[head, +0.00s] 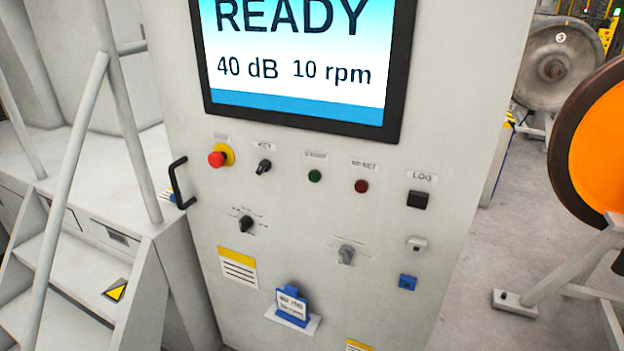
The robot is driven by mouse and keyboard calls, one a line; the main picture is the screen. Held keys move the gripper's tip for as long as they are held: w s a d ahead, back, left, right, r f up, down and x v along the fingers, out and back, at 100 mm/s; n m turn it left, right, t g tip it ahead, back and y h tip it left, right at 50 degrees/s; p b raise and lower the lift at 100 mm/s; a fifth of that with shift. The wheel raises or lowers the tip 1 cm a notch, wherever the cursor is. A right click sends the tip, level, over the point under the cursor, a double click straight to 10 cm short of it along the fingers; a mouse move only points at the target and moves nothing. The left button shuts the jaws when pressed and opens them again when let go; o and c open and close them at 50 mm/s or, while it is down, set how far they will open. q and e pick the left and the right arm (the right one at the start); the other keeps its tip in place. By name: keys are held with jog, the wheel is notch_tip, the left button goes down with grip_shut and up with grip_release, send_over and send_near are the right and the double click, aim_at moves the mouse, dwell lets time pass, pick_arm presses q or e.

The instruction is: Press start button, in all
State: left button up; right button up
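The start button is the small round green button (315,176) on the front of the grey control cabinet (300,220), under a small label that is blurred but seems to read START. The red reset button (361,186) sits to its right under a RESET label. Above them the screen (295,60) shows READY, 40 dB and 10 rpm. Nothing covers or touches the green button. Neither of my grippers shows in the head view.
A red emergency-stop knob (217,159) on yellow and a black key switch (264,166) lie left of the green button. Two rotary knobs (246,224) (346,255) sit below. A black handle (180,183) sticks out at left. Stairs with railings (75,180) stand left; wheels (552,65) stand right.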

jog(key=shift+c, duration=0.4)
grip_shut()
